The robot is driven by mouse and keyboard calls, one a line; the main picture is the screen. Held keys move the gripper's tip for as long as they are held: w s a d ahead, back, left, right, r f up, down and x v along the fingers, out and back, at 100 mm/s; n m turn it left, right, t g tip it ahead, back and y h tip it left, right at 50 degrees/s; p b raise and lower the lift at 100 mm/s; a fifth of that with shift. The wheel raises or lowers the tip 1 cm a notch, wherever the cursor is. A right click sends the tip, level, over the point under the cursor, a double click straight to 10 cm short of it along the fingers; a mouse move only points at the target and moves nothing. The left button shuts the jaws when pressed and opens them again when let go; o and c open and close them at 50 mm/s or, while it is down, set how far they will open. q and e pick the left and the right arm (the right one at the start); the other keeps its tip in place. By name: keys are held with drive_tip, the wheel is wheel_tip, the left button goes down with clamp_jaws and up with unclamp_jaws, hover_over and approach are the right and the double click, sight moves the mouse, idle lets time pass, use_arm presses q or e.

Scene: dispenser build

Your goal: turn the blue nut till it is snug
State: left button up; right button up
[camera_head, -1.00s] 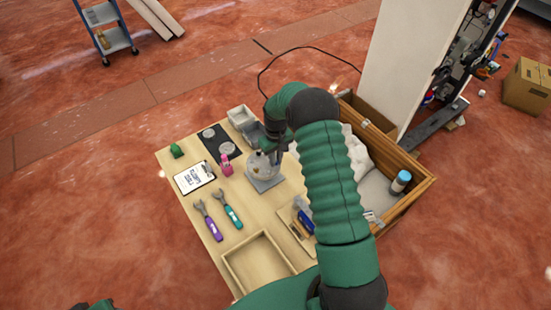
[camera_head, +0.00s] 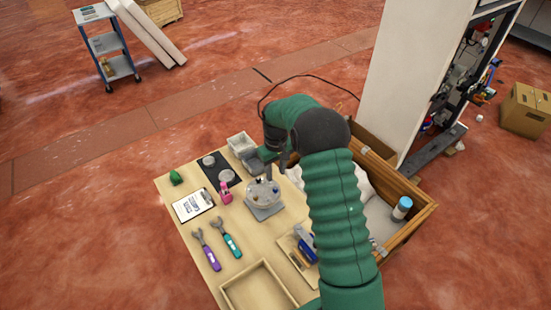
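A round, clear-topped dispenser part (camera_head: 263,192) stands on a grey square base (camera_head: 265,211) near the middle of the wooden table. Small dark and coloured parts show on its top, but I cannot pick out the blue nut at this size. My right gripper (camera_head: 271,168) is just behind and above the dispenser, pointing down; it seems apart from it. Its fingers are small and dark, partly hidden by my wrist, so their opening is unclear. My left gripper is out of view. A purple wrench (camera_head: 208,254) and a teal wrench (camera_head: 229,243) lie at the table's left.
A clipboard (camera_head: 193,204), pink bottle (camera_head: 225,194), green object (camera_head: 176,178) and black mat (camera_head: 213,177) with round discs lie left. Grey bins (camera_head: 241,145) stand behind. An empty wooden tray (camera_head: 236,296) is in front. A wooden crate (camera_head: 416,222) stands right, holding a blue-capped can (camera_head: 402,208).

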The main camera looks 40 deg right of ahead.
wheel_tip(320, 180, up, 8)
drive_tip(key=shift+r, duration=0.25)
drive_tip(key=s+a+n+t, duration=0.1)
drive_tip(key=s+a, duration=0.2)
drive_tip(key=a, duration=0.5)
drive_tip(key=s+a, duration=0.3)
drive_tip(key=a, duration=0.4)
drive_tip(key=s+a+f+t, duration=0.1)
drive_tip(key=s+a+f, duration=0.2)
drive_tip(key=s+a, duration=0.5)
drive_tip(key=shift+s+a+f+n+t, duration=0.3)
drive_tip(key=shift+s+a+f+n, duration=0.1)
drive_tip(key=shift+s, duration=1.05)
drive_tip(key=shift+s+a+r, duration=0.1)
drive_tip(key=shift+a+r, duration=0.05)
drive_tip(key=shift+a, duration=0.2)
drive_tip(key=shift+d, duration=0.25)
